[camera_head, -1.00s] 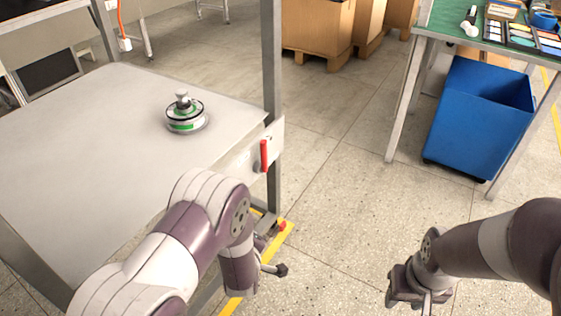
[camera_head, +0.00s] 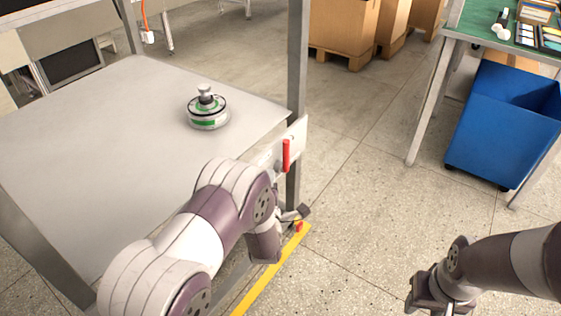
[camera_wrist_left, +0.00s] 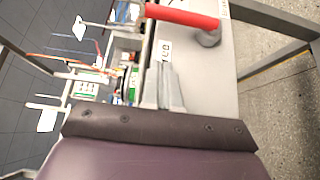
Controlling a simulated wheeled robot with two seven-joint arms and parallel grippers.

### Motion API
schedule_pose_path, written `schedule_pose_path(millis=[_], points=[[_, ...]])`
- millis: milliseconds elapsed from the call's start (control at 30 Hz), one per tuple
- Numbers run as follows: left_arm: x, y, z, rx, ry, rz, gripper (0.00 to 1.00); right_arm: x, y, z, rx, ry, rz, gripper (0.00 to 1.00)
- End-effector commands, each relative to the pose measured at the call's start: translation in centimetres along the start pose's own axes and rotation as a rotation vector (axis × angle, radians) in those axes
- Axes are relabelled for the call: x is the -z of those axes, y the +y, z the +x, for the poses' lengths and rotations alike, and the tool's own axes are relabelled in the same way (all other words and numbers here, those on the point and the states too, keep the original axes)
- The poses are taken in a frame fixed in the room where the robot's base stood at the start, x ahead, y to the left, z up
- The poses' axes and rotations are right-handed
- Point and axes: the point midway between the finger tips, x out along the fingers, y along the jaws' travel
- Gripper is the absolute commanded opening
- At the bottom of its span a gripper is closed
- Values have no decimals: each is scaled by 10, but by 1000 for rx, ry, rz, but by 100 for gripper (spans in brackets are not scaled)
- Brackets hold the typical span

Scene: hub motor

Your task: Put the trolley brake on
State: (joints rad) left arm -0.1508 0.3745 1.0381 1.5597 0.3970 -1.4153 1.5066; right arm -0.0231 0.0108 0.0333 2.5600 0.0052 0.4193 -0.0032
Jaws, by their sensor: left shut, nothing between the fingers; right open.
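The trolley (camera_head: 90,150) is a grey flat-topped table on the left with metal posts. On its right edge a white plate (camera_head: 297,135) carries an upright red lever (camera_head: 286,155). In the left wrist view the red lever (camera_wrist_left: 180,14) runs across the top, fixed to a grey pivot (camera_wrist_left: 208,38) beside a small printed label. My left gripper (camera_head: 300,214) is shut and empty, below the lever near the trolley's corner post; its fingers (camera_wrist_left: 165,72) show just below the lever, and I cannot tell whether they touch. My right gripper (camera_head: 432,300) is open and empty over the floor.
A green-and-silver hub motor (camera_head: 208,112) stands on the trolley top. A small red part (camera_head: 299,227) shows low by the post, near a yellow floor line (camera_head: 272,270). A blue bin (camera_head: 500,135) stands under the green-topped table (camera_head: 480,38) at right. The floor between is clear.

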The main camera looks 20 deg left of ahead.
Motion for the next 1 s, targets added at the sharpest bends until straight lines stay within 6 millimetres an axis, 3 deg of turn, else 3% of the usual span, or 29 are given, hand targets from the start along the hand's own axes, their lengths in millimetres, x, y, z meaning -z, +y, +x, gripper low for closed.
schedule_pose_path(millis=[233, 400, 1000], points=[[0, -4, 54, -2, 1, 1, 0, -2, 0, 19, 0, 0, 0, 43], [-20, -3, 71, -1, -1, 0, 0, -3, 0, 27, 0, 0, 0, 43], [-29, 1, 80, 5, -1, 4, 0, -3, 0, 27, 0, 0, 0, 43]])
